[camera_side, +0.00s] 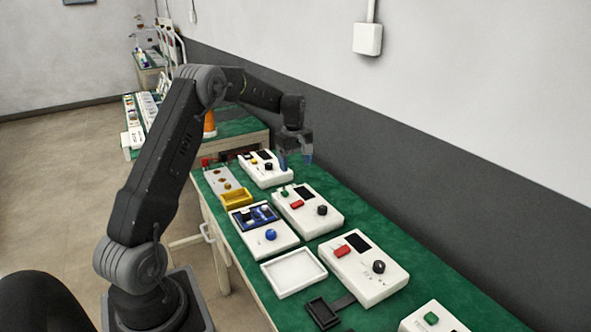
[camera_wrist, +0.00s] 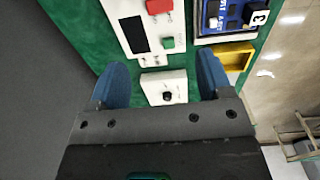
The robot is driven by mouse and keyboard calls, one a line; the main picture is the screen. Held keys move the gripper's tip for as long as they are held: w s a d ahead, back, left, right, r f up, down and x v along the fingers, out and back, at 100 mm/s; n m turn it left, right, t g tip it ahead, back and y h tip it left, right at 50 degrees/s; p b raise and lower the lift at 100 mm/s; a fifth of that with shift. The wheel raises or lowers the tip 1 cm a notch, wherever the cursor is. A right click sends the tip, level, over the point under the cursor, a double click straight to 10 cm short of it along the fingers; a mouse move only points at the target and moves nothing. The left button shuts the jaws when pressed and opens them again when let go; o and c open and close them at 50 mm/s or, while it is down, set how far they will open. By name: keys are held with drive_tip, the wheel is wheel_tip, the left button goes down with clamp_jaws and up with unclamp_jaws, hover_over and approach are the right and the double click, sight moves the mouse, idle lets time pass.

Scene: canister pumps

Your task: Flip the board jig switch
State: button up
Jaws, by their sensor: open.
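The board jig (camera_side: 285,242) is a white box in the side view with a blue board (camera_side: 254,216) set in its top and a blue round knob (camera_side: 270,234) near its front edge. A small switch lever on it is too small to make out. In the wrist view only part of the blue board (camera_wrist: 226,17) shows, at the top right. My gripper (camera_side: 295,160) is open and empty. It hangs above the far end of the bench, well beyond the jig. Its blue fingers straddle the view of a white box with a black knob (camera_wrist: 166,96).
Beside the jig stand a white device with a red button (camera_side: 296,204), a yellow tray (camera_side: 236,198) and an empty white tray (camera_side: 293,272). Another white device (camera_side: 368,285) stands nearer the camera. The wall runs along the bench's right side, with bare green mat before it.

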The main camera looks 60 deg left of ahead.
sight(300, 202)
drive_tip(key=shift+c, duration=0.3)
drive_tip(key=shift+s+d+r+t, duration=0.25)
drive_tip(key=shift+s+r+t, duration=0.1)
drive_tip(key=shift+r+t, duration=0.3)
drive_tip(key=c, duration=0.4)
drive_tip(key=shift+w+f, duration=0.1)
drive_tip(key=shift+f, duration=0.5)
drive_tip(key=c, duration=0.3)
drive_tip(key=f, duration=0.4)
drive_tip(key=w+f, duration=0.1)
drive_tip(key=f, duration=0.6)
drive_tip(key=shift+w+f, duration=0.3)
drive_tip(key=shift+f, duration=0.05)
clamp_jaws()
drive_tip(key=shift+w+f, duration=0.1)
drive_tip(key=shift+f, duration=0.4)
